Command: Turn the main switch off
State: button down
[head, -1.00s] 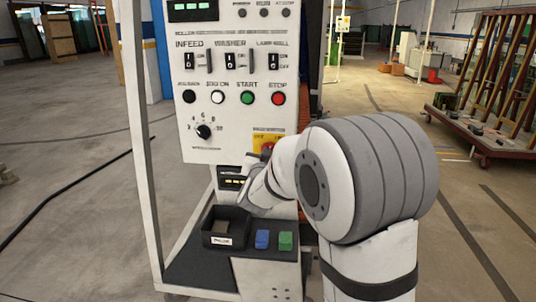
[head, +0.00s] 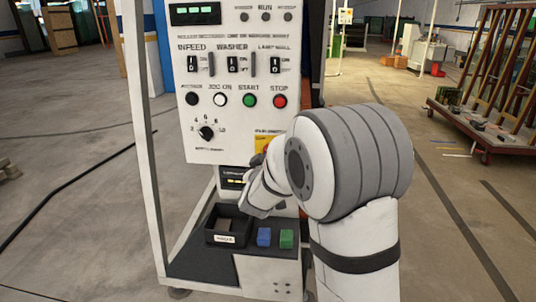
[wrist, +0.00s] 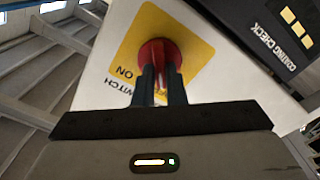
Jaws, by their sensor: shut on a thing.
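The main switch is a red rotary knob (wrist: 158,52) on a yellow plate (wrist: 190,68) in the wrist view. Lettering ending in "ON" shows upside down beside it. My gripper (wrist: 162,88) is shut on the knob's grip, one dark finger on each side. The plate is tilted in this view. In the head view the yellow plate (head: 263,142) shows at the lower right of the white control panel (head: 225,125). My arm hides most of the knob and my fingertips there.
Above the switch are several push buttons, a selector dial (head: 206,132) and toggle switches. Below is a shelf with a black bin (head: 228,239), a blue block (head: 264,237) and a green block (head: 286,239). A rack on wheels (head: 490,125) stands at the right.

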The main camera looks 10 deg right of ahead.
jog(key=shift+a+n, duration=0.1)
jog(key=shift+n, duration=0.5)
jog(key=c, duration=1.5)
grip_release()
jog(key=shift+v, duration=3.9)
